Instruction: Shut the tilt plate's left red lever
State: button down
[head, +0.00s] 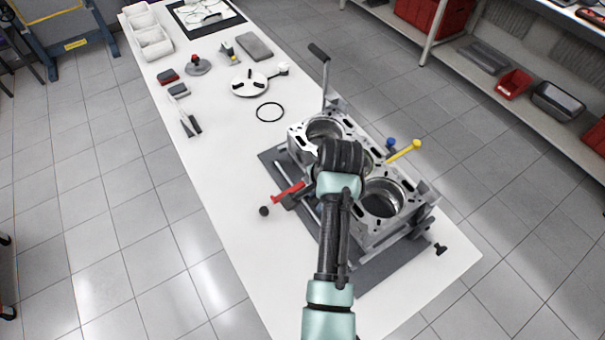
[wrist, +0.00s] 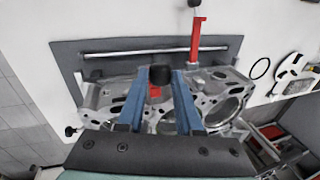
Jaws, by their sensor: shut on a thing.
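The grey metal tilt plate with the engine block (head: 385,225) stands on a dark mat (head: 380,278) on the white table. A second red lever (wrist: 195,42) sticks out over the table, apart from my gripper. In the head view a red lever (head: 288,192) shows left of the block. I cannot tell which lever is the left one.
A yellow handle (head: 405,150) and a blue knob (head: 390,143) are at the block's right side. A tall black-gripped handle (head: 320,53) rises at its far end. A black ring (head: 270,112) and a round plate (head: 250,83) lie beyond.

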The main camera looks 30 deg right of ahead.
jog(key=shift+d+r, duration=0.25)
jog(key=shift+d, duration=0.95)
jog(key=shift+d+r, duration=0.25)
jog(key=shift+d, duration=1.1)
jog(key=c, duration=1)
grip_release()
jog(key=o, duration=0.4)
jog(key=shift+d+f, duration=0.15)
jog(key=shift+d, duration=0.1)
jog(key=shift+a, duration=0.3)
jog(key=shift+r, duration=0.2)
jog(key=b+v, duration=0.1)
jog(key=v, duration=1.1)
jog(key=shift+s+r, duration=0.1)
jog(key=shift+r, duration=0.2)
